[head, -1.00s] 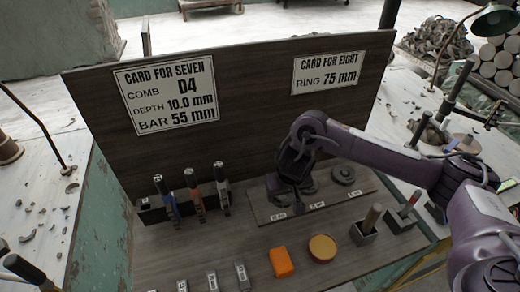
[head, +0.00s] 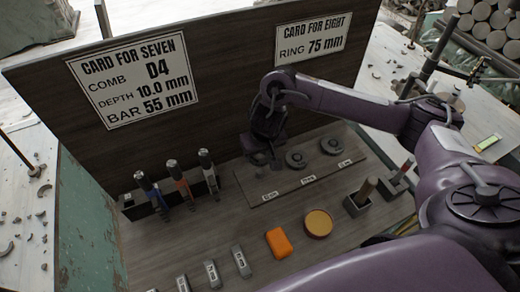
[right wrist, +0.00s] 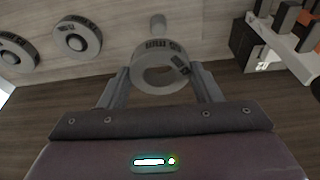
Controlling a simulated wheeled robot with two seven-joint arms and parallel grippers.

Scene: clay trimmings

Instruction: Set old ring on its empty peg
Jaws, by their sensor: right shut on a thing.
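My right gripper (head: 262,158) is at the left end of a dark peg board (head: 290,183) in the head view. In the right wrist view its fingers (right wrist: 161,88) are shut on a grey ring (right wrist: 162,70) with dark lettering, one finger at each side. A bare light peg (right wrist: 158,23) shows just beyond the held ring, which appears apart from it. Two other grey rings sit on the middle (head: 296,159) and right (head: 331,146) positions; they also show in the wrist view (right wrist: 78,37). My left gripper is out of view.
Labels (head: 308,180) line the board's front. Several upright tools (head: 178,180) stand in a rack at left. Grey bars (head: 211,272), an orange block (head: 277,242), a round tan-topped dish (head: 318,223) and a handled box (head: 359,200) lie in front. A card panel (head: 220,60) rises behind.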

